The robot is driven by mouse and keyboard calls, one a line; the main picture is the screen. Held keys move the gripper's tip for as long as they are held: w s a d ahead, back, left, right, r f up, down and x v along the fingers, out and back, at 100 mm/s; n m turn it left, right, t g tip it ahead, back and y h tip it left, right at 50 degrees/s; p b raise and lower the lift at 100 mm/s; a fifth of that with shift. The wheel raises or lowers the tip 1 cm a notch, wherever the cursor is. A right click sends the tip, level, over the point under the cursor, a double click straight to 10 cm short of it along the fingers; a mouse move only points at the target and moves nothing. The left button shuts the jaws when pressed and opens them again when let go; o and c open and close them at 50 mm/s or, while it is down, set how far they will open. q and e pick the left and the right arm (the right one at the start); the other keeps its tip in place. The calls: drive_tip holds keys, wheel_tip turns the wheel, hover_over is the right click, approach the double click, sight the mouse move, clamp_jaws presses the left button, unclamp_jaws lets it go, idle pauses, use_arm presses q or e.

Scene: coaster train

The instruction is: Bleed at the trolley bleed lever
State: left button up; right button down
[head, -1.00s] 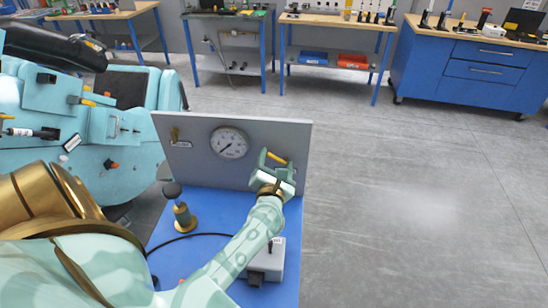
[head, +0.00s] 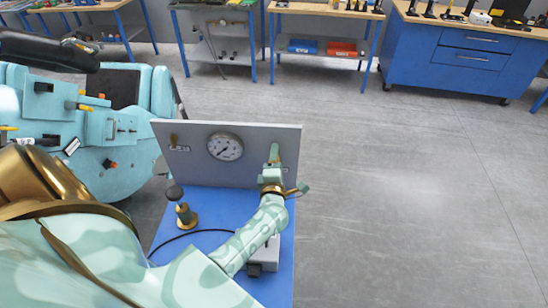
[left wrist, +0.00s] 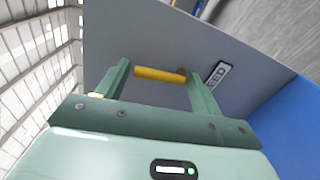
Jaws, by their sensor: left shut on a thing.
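The bleed lever is a small yellow-handled bar (left wrist: 160,74) on the grey panel (head: 180,160), right of a round gauge (head: 225,146). In the left wrist view, a partly covered white label (left wrist: 217,73) reading "EED" is beside it. In the head view my left gripper (head: 274,155) is at the panel's right side and hides the lever. My right gripper is out of view.
The panel stands on a blue base with a brass, black-knobbed fitting (head: 182,208), a black cable and a grey box (head: 265,254) partly under my arm. A turquoise machine (head: 100,140) is at left. Workbenches and a blue cabinet (head: 455,58) stand behind. Floor at right is clear.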

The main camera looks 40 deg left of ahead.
use_arm(q)
drive_tip(key=shift+w+d+r+m+p, duration=0.15)
drive_tip(key=shift+m+p, duration=0.2)
drive_tip(key=shift+m, duration=0.35)
drive_tip(key=o, duration=1)
